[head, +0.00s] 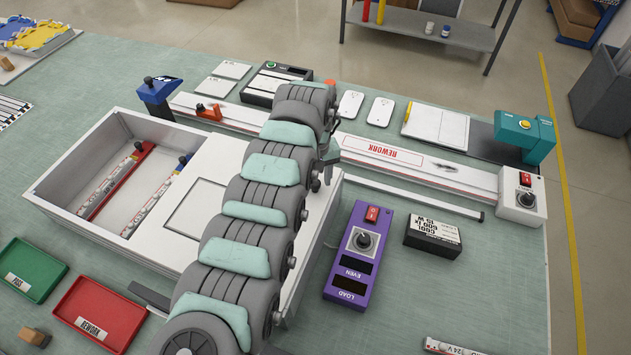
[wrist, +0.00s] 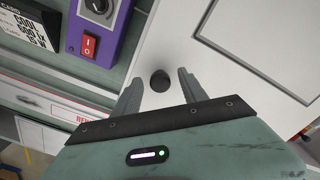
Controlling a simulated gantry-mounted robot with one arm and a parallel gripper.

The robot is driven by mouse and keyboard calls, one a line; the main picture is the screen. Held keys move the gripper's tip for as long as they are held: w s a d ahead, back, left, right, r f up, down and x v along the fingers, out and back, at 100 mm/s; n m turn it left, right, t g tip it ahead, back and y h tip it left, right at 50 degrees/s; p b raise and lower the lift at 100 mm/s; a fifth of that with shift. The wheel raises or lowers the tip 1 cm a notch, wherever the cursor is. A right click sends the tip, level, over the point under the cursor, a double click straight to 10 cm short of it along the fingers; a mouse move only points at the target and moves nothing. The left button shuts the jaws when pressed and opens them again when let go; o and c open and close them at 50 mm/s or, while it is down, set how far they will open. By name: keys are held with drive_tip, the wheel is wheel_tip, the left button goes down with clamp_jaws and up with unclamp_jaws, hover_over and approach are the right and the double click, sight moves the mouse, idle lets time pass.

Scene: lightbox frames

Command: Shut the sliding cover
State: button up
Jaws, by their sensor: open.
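The white lightbox (head: 112,130) lies on the green table with its left part open. LED strips show inside, one on a red bar (head: 117,180). The white sliding cover (head: 207,167) lies over the right part, with an outlined rectangle on it; my arm hides much of it. In the wrist view the cover (wrist: 205,55) carries a round dark knob (wrist: 160,81). My gripper (wrist: 160,75) is open, with one finger on each side of the knob. I cannot tell whether the fingers touch it.
A purple control box (head: 352,255) and a black-and-white box (head: 433,236) stand right of the lightbox. A long white rail marked REWORK (head: 440,172) runs behind. Green (head: 32,268) and red (head: 100,312) trays lie at front left.

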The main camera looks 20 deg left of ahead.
drive_tip(key=shift+f, duration=0.8)
drive_tip(key=shift+c, duration=0.3)
clamp_jaws()
idle(0.6)
